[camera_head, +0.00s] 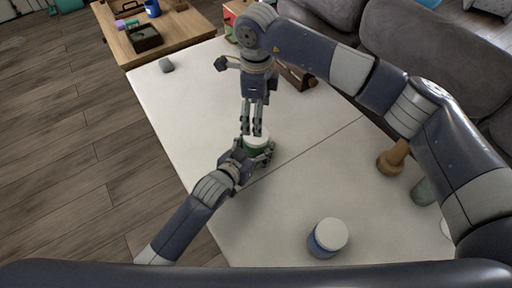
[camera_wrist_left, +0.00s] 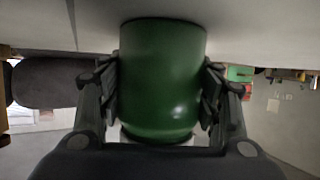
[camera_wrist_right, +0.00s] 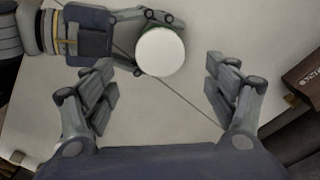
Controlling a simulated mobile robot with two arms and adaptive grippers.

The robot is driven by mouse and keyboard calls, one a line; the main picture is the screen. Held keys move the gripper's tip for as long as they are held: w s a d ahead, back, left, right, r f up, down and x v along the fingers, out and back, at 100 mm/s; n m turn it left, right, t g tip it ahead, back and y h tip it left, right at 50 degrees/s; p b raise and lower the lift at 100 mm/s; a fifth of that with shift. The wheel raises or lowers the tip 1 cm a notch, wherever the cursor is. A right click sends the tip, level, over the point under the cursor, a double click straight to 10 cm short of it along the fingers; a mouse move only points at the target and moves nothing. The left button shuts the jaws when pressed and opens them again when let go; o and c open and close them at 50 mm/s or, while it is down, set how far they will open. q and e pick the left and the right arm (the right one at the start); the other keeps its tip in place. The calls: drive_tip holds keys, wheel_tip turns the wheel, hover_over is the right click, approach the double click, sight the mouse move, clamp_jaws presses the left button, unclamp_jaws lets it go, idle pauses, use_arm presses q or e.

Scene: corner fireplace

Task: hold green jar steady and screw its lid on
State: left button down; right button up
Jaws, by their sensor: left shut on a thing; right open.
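The green jar (camera_head: 248,148) stands upright on the white table, with a white lid (camera_head: 259,136) on its top. My left gripper (camera_head: 255,157) is shut around the jar from its near side. In the left wrist view the jar (camera_wrist_left: 162,75) fills the space between the fingers, and the picture is upside down. My right gripper (camera_head: 255,130) points down from above with open fingers. In the right wrist view the lid (camera_wrist_right: 160,52) shows between and beyond the open fingers (camera_wrist_right: 163,88), touched by neither. I cannot tell how tightly the lid sits.
A blue jar with a white lid (camera_head: 328,237) stands at the near side of the white table (camera_head: 190,105). A wooden turned piece (camera_head: 392,158) and a grey-green item (camera_head: 424,192) stand at the right. A brown box (camera_head: 296,76) lies behind my right gripper. A grey lump (camera_head: 166,65) lies far left.

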use_arm(q)
drive_tip(key=shift+f, duration=0.1)
use_arm(e)
wheel_tip(320, 180, down, 7)
drive_tip(key=shift+f, duration=0.2)
drive_tip(key=c, duration=1.1)
drive_tip(key=o, duration=1.3)
drive_tip(key=shift+c, duration=0.2)
wheel_tip(320, 180, up, 12)
